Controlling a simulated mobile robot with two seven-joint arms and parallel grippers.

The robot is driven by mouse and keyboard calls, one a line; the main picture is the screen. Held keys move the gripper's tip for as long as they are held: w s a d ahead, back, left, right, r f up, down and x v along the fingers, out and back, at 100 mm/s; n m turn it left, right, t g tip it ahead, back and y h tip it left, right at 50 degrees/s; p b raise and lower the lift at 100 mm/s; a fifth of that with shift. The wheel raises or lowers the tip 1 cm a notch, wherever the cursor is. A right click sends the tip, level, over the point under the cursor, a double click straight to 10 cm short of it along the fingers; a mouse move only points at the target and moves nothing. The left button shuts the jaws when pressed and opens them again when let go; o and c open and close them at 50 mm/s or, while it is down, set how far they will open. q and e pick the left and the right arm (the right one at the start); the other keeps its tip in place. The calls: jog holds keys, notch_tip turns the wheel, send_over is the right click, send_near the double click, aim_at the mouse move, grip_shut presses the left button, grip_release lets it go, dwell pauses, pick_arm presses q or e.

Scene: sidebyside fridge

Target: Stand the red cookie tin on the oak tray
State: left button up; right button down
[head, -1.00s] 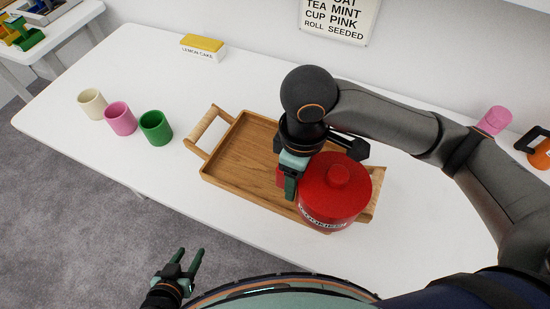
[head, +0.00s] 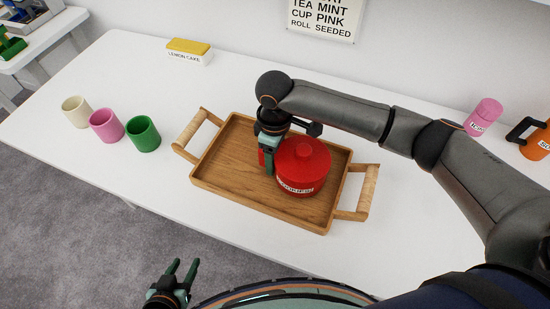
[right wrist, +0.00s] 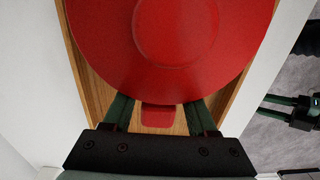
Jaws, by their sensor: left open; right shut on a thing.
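The red cookie tin (head: 303,168) is upright inside the rim of the oak tray (head: 222,170), right of its middle. It looks low, at or close to the tray floor; I cannot tell whether it touches. My right gripper (head: 268,166) is at the tin's left side, shut on the tin's red side handle. The right wrist view shows that handle (right wrist: 160,117) between the fingers, with the tin's round lid (right wrist: 175,35) beyond. The tin's underside is hidden. My left gripper (head: 182,270) is open and empty, low in front of the table.
Cream (head: 76,112), pink (head: 106,126) and green (head: 142,134) cups stand left of the tray. A lemon cake box (head: 188,52) is at the back. The table's front-left is clear.

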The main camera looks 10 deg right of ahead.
jog(key=shift+f, duration=0.45)
jog(key=shift+f, duration=0.15)
jog(key=shift+c, duration=1)
grip_release()
notch_tip(320, 180, up, 12)
jog(key=shift+p, duration=0.45)
